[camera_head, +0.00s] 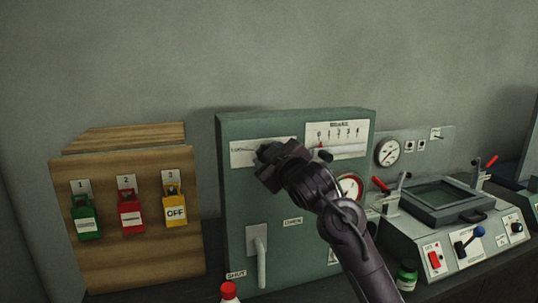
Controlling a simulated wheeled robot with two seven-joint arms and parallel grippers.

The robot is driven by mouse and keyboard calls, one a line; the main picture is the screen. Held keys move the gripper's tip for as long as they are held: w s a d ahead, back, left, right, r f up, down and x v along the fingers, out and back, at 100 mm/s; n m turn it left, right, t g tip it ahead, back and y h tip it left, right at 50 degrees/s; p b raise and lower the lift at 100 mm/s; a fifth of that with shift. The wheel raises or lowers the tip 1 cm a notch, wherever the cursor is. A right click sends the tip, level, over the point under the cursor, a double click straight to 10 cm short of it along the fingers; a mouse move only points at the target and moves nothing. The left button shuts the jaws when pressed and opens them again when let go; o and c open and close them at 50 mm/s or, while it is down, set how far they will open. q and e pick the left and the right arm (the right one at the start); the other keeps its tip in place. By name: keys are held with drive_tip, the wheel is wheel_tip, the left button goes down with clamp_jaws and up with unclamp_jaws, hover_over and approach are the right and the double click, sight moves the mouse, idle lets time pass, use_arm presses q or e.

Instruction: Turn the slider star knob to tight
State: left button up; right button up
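The green cabinet (229,200) carries a white scale plate (350,134) numbered 0 to 4. A small red pointer (320,144) stands near the 0. A small dark shape (326,155) just below the pointer may be the slider's star knob; it is too small to be sure. My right arm comes in from the lower right, and its dark gripper (268,163) is in front of the cabinet's upper left panel, left of the pointer. It partly covers a white label strip (243,147). Its fingers blend together, and any contact is hidden. My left gripper is not in view.
A wooden board (110,255) with green, red and yellow tags stands at the left. A grey lever (261,262) and a round gauge (349,186) are on the cabinet. A grey machine (410,235) stands at the right.

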drive_tip(key=shift+f, duration=0.15)
drive_tip(key=o, duration=1)
drive_tip(key=b+v, duration=0.2)
drive_tip(key=v, duration=0.5)
drive_tip(key=shift+s+d, duration=0.1)
drive_tip(key=shift+s, duration=0.25)
